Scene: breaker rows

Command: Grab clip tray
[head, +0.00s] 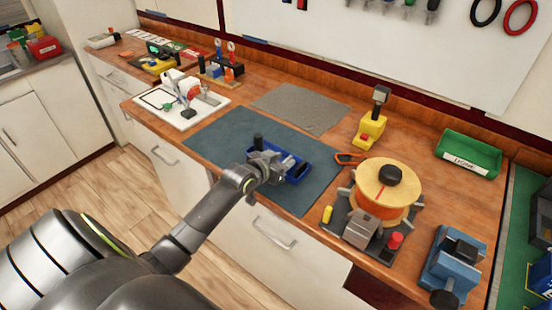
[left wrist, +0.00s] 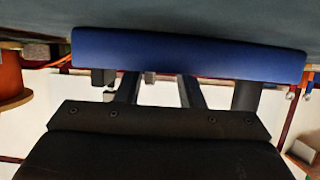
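A blue tray (head: 297,168), which I take to be the clip tray, lies on the dark blue-grey mat (head: 225,138) in the head view. My left gripper (head: 268,165) is at the tray's left side and covers part of it. In the left wrist view the tray's blue side (left wrist: 190,55) spans the view just beyond my left gripper (left wrist: 158,85). Its two fingers stand apart with a gap between them; their tips are hidden at the blue side. I cannot tell whether they touch it. My right gripper is not in view.
A black upright post (head: 258,141) stands beside the gripper. Right of the mat are an orange spool (head: 385,190), a yellow stand (head: 370,130) and a blue vise-like device (head: 453,262). A green bin (head: 468,153) is at the back right. A grey mat (head: 300,108) behind is bare.

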